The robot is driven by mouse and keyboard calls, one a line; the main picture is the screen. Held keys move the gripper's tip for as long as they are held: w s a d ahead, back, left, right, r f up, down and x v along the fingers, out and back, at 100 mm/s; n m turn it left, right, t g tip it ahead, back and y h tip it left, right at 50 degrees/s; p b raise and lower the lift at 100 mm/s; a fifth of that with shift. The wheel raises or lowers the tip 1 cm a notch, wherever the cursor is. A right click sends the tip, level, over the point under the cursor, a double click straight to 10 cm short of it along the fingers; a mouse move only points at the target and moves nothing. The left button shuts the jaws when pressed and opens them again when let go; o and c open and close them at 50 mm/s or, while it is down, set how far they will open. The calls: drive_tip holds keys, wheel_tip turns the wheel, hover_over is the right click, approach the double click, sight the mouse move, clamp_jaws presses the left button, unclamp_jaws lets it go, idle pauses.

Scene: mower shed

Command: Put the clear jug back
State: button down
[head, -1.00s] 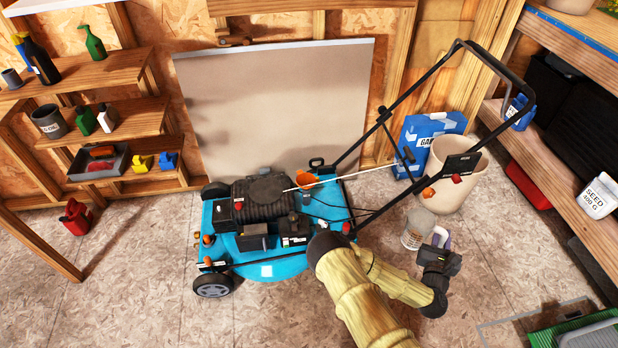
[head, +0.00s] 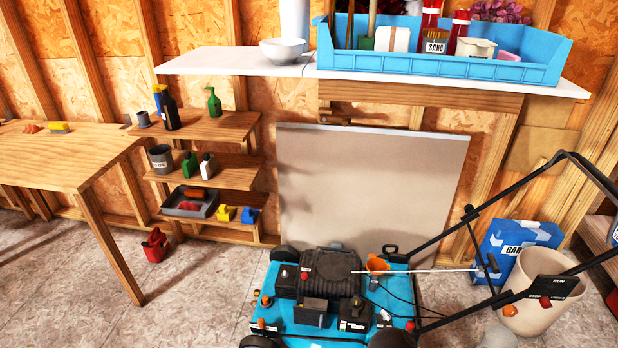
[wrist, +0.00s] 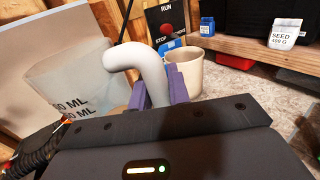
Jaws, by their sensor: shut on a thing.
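The clear jug (wrist: 75,85) shows in the wrist view as a see-through body with dark ML marks, at the left. Its thick white handle (wrist: 135,62) runs between the purple fingers of my gripper (wrist: 158,92), which is shut on it. The jug looks tilted in the wrist view. In the head view only a pale piece at the bottom edge (head: 495,338), likely the jug's top, shows. My gripper is out of the head view.
A teal mower (head: 335,310) stands before a leaning board (head: 370,185). A cream bin (head: 535,300) and blue box (head: 515,240) are right. Left are wooden shelves (head: 215,128) and a table (head: 60,160). A white shelf (head: 225,62) holds a bowl (head: 283,50) and blue tray (head: 440,65).

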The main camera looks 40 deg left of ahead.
drive_tip(key=s+r+p, duration=0.2)
drive_tip(key=r+p, duration=0.6)
drive_tip(key=r, duration=0.1)
drive_tip(key=s+r+p, duration=0.2)
drive_tip(key=r+p, duration=0.6)
drive_tip(key=r, duration=0.2)
drive_tip(key=shift+a, duration=0.1)
